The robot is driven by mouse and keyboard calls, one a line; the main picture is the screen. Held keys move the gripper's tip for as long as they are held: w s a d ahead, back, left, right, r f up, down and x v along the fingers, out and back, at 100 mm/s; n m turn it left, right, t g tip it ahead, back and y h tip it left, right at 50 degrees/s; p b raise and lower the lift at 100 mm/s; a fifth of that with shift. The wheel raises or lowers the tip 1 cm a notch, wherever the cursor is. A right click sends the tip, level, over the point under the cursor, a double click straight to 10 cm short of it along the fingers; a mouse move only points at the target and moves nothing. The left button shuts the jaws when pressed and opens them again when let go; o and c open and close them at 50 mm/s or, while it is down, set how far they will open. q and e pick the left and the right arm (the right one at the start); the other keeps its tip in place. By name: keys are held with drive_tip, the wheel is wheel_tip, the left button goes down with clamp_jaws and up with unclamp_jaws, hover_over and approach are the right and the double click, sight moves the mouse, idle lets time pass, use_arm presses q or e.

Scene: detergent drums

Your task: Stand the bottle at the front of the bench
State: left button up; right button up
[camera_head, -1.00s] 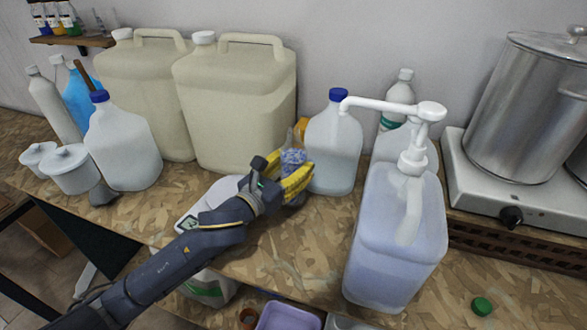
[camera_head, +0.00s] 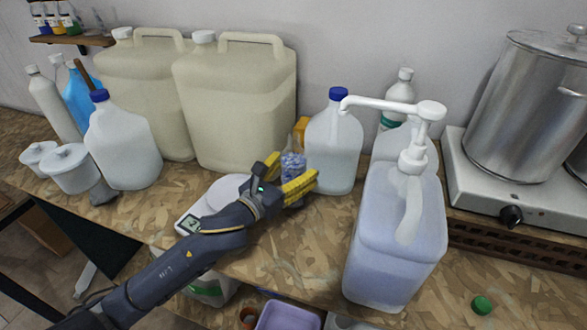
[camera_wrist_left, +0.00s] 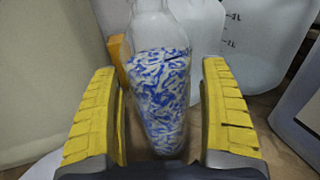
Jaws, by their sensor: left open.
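The bottle (camera_head: 293,163) is small and clear, with a blue-and-white patterned body. It appears to stand upright on the bench (camera_head: 285,245), in front of the large beige jerrycan and beside a blue-capped jug. My left gripper (camera_head: 294,172) is open, its yellow fingers reaching toward the bottle and partly hiding its lower part. In the left wrist view the bottle (camera_wrist_left: 160,95) shows between the two spread fingers, with a gap visible on each side; its top is cut off by the picture edge. My right gripper is not in view.
A blue-capped jug (camera_head: 335,150) stands just right of the bottle, and a large pump container (camera_head: 395,245) stands nearer the front. Beige jerrycans (camera_head: 235,110) block the back. A white scale (camera_head: 215,205) lies beneath my left arm. The bench front between scale and pump container is clear.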

use_arm(q)
drive_tip(key=shift+r, duration=0.2)
drive_tip(key=v, duration=1)
drive_tip(key=shift+s+a, duration=0.2)
drive_tip(key=shift+s, duration=0.15)
drive_tip(key=shift+o, duration=0.5)
drive_tip(key=shift+s+a, duration=0.3)
drive_tip(key=shift+s, duration=0.2)
